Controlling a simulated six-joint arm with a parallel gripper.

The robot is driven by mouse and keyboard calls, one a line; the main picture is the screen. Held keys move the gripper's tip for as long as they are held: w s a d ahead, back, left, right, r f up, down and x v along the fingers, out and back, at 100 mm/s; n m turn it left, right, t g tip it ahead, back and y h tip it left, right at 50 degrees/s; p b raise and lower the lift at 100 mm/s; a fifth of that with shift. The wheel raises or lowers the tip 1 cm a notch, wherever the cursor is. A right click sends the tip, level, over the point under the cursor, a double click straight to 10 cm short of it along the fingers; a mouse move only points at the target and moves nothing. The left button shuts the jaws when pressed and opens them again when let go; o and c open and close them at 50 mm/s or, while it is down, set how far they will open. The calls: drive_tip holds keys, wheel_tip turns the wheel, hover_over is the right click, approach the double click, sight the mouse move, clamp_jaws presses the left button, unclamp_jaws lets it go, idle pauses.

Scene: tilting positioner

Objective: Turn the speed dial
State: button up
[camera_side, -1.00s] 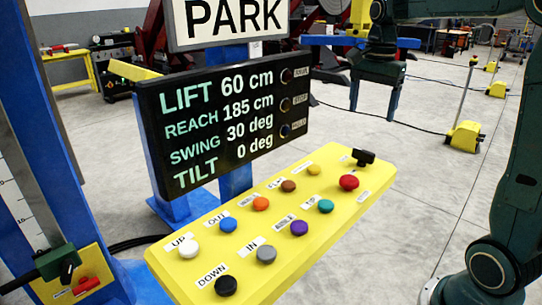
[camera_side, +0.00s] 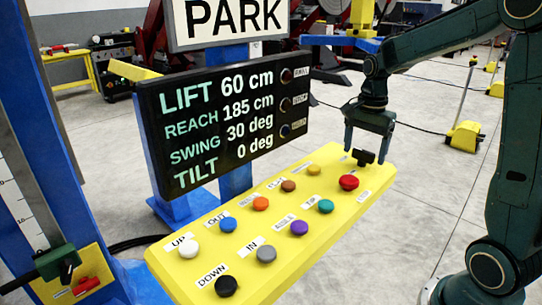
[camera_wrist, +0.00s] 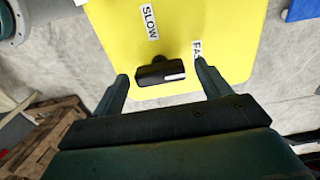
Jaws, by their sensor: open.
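The speed dial (camera_side: 363,157) is a black knob with a bar-shaped grip at the far right end of the yellow control panel (camera_side: 285,227). In the wrist view the dial (camera_wrist: 160,72) has a white mark at the right end of its bar, between the labels SLOW (camera_wrist: 149,22) and FAST (camera_wrist: 197,51), the latter partly hidden by a finger. My gripper (camera_side: 368,154) is open above the dial, with its fingers pointing down. In the wrist view my gripper (camera_wrist: 162,80) has one finger on each side of the dial, apart from it.
A red button (camera_side: 348,182) sits close to the dial, with several coloured buttons further along the panel. The black display (camera_side: 222,118) stands behind, reading lift 60 cm, reach 185 cm, swing 30 deg, tilt 0 deg. A PARK sign (camera_side: 228,20) is above it.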

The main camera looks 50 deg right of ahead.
drive_tip(key=c, duration=1)
